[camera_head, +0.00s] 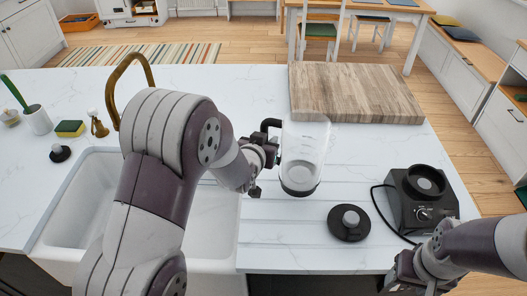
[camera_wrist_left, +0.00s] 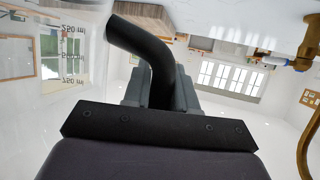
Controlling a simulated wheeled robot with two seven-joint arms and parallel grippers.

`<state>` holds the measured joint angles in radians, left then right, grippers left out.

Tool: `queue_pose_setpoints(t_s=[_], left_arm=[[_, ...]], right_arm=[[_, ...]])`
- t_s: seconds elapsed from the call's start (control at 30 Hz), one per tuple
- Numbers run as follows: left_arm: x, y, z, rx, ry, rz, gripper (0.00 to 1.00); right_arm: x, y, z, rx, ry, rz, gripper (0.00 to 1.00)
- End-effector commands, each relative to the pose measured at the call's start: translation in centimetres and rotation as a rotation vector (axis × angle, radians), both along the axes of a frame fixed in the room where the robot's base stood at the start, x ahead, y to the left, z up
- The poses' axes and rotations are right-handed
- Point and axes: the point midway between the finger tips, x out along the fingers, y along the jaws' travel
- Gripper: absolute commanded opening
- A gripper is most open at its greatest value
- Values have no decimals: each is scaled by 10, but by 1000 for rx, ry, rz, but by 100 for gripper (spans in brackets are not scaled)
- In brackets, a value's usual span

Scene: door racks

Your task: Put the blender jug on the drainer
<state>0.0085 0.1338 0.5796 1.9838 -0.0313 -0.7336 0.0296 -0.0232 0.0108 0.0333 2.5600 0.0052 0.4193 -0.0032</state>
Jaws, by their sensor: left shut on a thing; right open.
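The blender jug (camera_head: 306,150) is clear with a dark base and a black handle. My left gripper (camera_head: 268,147) is shut on its handle from the left, and the handle (camera_wrist_left: 155,55) also shows between the fingers in the left wrist view. The jug is roughly upright with a slight tilt, over the grooved drainer (camera_head: 275,238) right of the sink. I cannot tell whether its base touches the surface. The clear wall with volume marks (camera_wrist_left: 45,60) fills the left of the wrist view. My right gripper (camera_head: 408,278) is open at the lower right, partly hidden by its wrist.
A black round lid (camera_head: 349,222) lies on the counter near the drainer's right side. The black blender base (camera_head: 422,200) and its cord stand further right. A wooden board (camera_head: 355,92) lies behind the jug. The white sink (camera_head: 85,205) and brass tap (camera_head: 128,75) are left.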

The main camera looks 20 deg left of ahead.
Motion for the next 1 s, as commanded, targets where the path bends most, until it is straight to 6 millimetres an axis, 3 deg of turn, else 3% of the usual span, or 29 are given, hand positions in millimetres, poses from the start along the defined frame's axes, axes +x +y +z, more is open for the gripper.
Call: queue_pose_setpoints(t_s=[0.1, 0.23, 0.5, 0.87, 0.9, 0.97, 1.0], left_arm=[[15, 23, -12, -1, -1, 5, 0], [22, 34, -22, -1, -4, 1, 0], [23, 35, -61, 0, -2, -1, 0], [23, 34, -67, 0, -5, 0, 0], [22, 34, -69, 1, -1, 0, 30], [22, 34, -67, 1, -1, 0, 49], [22, 34, -67, 1, -1, 0, 52]], right_arm=[[0, 0, 8, 0, 0, 0, 59], [0, 0, 9, 0, 0, 0, 59], [0, 0, 17, 0, 0, 0, 59], [0, 0, 11, 0, 0, 0, 59], [0, 0, 11, 0, 0, 0, 59], [0, 0, 12, 0, 0, 0, 59], [0, 0, 12, 0, 0, 0, 59]])
